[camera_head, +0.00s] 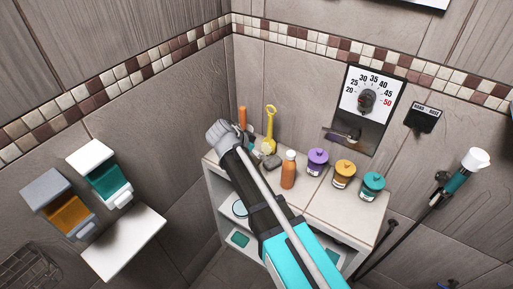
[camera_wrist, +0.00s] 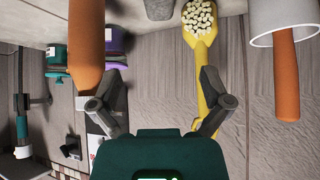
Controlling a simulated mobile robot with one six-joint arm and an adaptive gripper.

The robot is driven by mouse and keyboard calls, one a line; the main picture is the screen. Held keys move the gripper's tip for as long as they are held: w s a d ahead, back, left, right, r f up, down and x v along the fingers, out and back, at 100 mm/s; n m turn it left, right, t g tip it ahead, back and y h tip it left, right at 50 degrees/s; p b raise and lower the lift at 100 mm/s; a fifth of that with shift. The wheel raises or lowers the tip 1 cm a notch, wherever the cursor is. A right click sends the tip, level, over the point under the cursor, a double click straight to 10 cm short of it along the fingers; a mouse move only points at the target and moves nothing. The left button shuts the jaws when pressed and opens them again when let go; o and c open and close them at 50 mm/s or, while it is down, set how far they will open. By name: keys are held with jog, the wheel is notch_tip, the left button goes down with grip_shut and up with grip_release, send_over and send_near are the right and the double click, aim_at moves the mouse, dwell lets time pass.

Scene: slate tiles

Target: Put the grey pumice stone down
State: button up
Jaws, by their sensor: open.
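The grey pumice stone (camera_head: 272,161) rests on the white top of the shelf unit (camera_head: 325,205), left of the orange bottle. In the wrist view the stone (camera_wrist: 158,9) is at the top edge and partly cut off. My gripper (camera_wrist: 160,92) is open, with nothing between its fingers, and the stone is beyond its fingertips, apart from them. In the head view my arm hides part of the gripper and of the shelf top.
An orange bottle (camera_head: 289,170) stands right of the stone and a yellow brush (camera_head: 270,122) behind it. Purple (camera_head: 317,162), orange (camera_head: 344,173) and teal (camera_head: 373,186) jars line the right. A white cup (camera_wrist: 284,22) holds an orange handle. Tiled walls close in behind.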

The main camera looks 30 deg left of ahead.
jog(key=w+d+r+g+y+p, duration=0.1)
jog(key=w+g+p, duration=0.1)
jog(key=w+d+r+g+y+p, duration=0.1)
jog(key=w+g+p, duration=0.1)
jog(key=g+p, duration=0.1)
jog(key=w+d+r+g+y+p, duration=0.1)
jog(key=w+g+p, duration=0.1)
jog(key=p, duration=0.1)
jog(key=shift+w+r, duration=0.25)
jog(key=shift+w, duration=0.15)
jog(key=shift+f, duration=0.1)
jog(key=b, duration=0.9)
send_over(273, 160)
jog(key=f, duration=0.8)
jog(key=shift+s+a+f, duration=0.15)
jog(key=shift+s+f, duration=0.1)
jog(key=shift+f, duration=0.1)
jog(key=f+b, duration=0.4)
jog(key=f, duration=0.1)
jog(key=shift+w+b, duration=0.2)
jog(key=shift+b, duration=0.15)
